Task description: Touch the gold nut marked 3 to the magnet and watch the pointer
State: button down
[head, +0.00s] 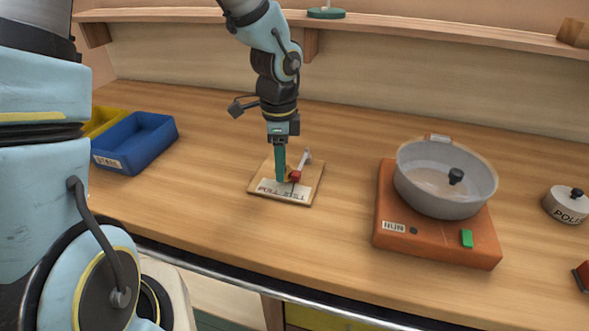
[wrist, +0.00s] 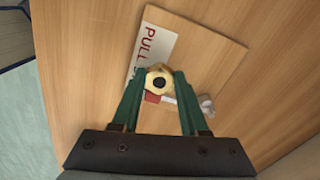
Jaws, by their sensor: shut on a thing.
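My gripper (head: 281,180) points straight down over a small wooden board (head: 316,182) with a label (head: 268,186) that reads in part PULL. In the wrist view the green fingers (wrist: 158,88) are shut on a gold nut (wrist: 159,70) with a dark centre. No number can be read on it. A red piece (head: 296,175), perhaps the magnet, is close beside the fingertips; it also shows just below the nut (wrist: 152,98). A pale rod (head: 304,163) runs from it to a grey fitting (wrist: 206,104). I cannot tell whether nut and red piece touch. No pointer can be made out with certainty.
A blue bin (head: 147,150) with a label stands left, a yellow bin (head: 98,126) behind it. A small lidded pot (head: 566,207) stands farther right. The bench around the board is clear.

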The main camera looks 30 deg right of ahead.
jog(key=shift+a, duration=0.1)
jog(key=shift+w+a+p, duration=0.85)
jog(key=shift+w+a, duration=0.3)
jog(key=shift+a, duration=0.05)
dwell(1.3)
jog(key=shift+w+a+r+p, duration=0.1)
jog(key=shift+w+a+p, duration=1.05)
jog(key=shift+w+a, duration=0.65)
notch_tip(320, 180, up, 8)
jog(key=p, duration=0.5)
